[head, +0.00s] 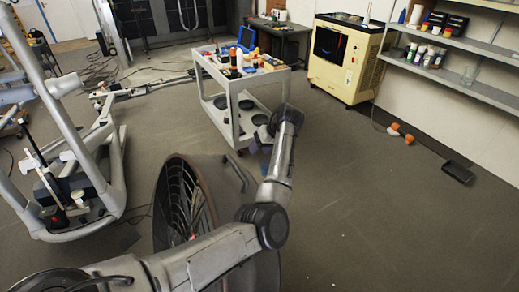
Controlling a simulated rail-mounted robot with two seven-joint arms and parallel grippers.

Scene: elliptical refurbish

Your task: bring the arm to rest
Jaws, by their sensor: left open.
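My left arm comes in from the bottom left, bends at a dark joint low in the middle, and rises to its wrist. My left gripper (259,143) is at the end of that arm, in front of the right end of the white cart (233,112). It is small and dark here and partly hidden by the wrist. It is open, and I see nothing held in it. I cannot tell how far it is from the cart. My right gripper is not in view.
A large black fan (180,208) stands close beside my left arm. A grey elliptical frame (118,165) is at the left. A cream machine (341,62) and wall shelves (452,48) are behind. The floor (400,220) at right is mostly clear.

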